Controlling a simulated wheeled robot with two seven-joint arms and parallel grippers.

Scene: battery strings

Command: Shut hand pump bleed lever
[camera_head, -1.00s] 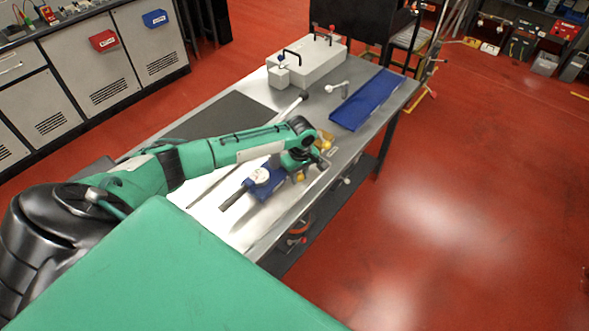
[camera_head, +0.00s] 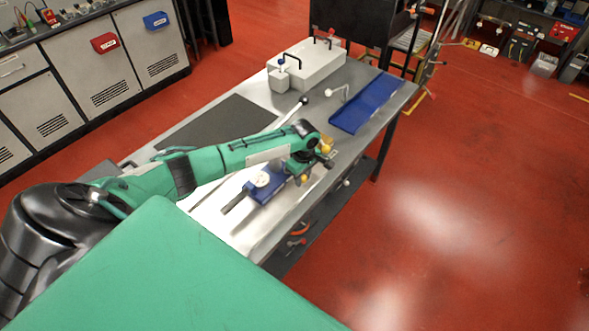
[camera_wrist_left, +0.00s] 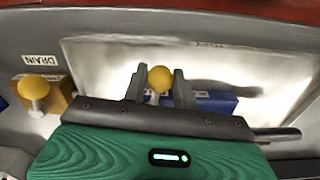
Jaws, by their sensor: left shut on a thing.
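The blue hand pump (camera_head: 268,191) with a white round gauge lies near the table's front edge in the head view. Its blue body (camera_wrist_left: 215,101) also shows in the left wrist view. My left gripper (camera_wrist_left: 158,84) has its two dark fingers on either side of the bleed lever's yellow ball knob (camera_wrist_left: 160,77) and is shut on it. The lever below the knob is mostly hidden by the gripper. In the head view my left gripper (camera_head: 303,168) is over the pump's far end, its fingertips hard to make out. My right gripper is not in view.
A white box (camera_head: 318,65), blue tray (camera_head: 375,100) and dark mat (camera_head: 225,122) are farther back on the steel table.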

